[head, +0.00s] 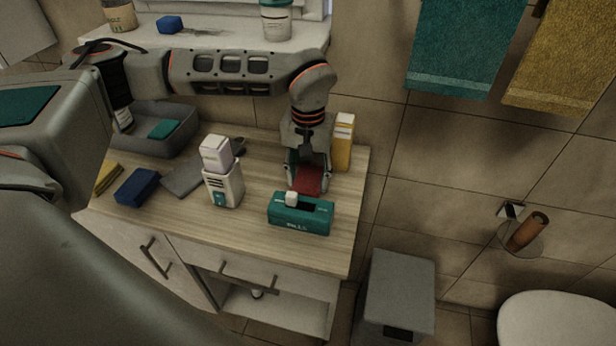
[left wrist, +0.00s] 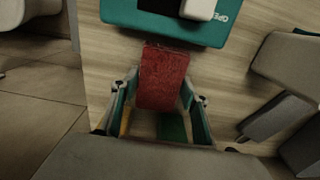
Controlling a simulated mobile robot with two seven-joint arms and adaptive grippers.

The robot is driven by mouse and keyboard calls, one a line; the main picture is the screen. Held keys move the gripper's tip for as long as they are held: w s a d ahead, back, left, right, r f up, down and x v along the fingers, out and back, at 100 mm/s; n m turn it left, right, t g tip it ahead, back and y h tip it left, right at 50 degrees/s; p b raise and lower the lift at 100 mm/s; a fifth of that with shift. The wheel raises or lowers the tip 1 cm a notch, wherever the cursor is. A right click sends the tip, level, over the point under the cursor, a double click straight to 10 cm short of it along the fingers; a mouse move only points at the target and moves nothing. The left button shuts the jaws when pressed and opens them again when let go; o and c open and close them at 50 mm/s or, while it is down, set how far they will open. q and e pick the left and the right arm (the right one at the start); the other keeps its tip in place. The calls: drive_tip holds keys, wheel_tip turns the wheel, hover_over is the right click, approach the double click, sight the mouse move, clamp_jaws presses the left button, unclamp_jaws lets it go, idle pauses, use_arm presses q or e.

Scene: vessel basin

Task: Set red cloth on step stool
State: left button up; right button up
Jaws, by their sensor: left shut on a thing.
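The red cloth (head: 308,181) is a small folded piece, held over the wooden counter behind the teal tissue box. In the left wrist view the red cloth (left wrist: 163,76) lies between the fingers and sticks out toward the tissue box. My left gripper (head: 307,188) points down and is shut on the cloth; its fingers also show in the left wrist view (left wrist: 158,110). I cannot tell whether the cloth touches the counter. My right gripper is not in view.
The teal tissue box (head: 300,214) stands close in front of the cloth. A yellow bottle (head: 343,143) is behind to the right, and a white dispenser (head: 224,186) to the left. A toilet (head: 560,322) is at the right. The stool's top is clear.

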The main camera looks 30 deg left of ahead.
use_arm(q)
drive_tip(key=shift+f, duration=0.15)
drive_tip(key=o, duration=1.1)
drive_tip(key=shift+c, duration=0.2)
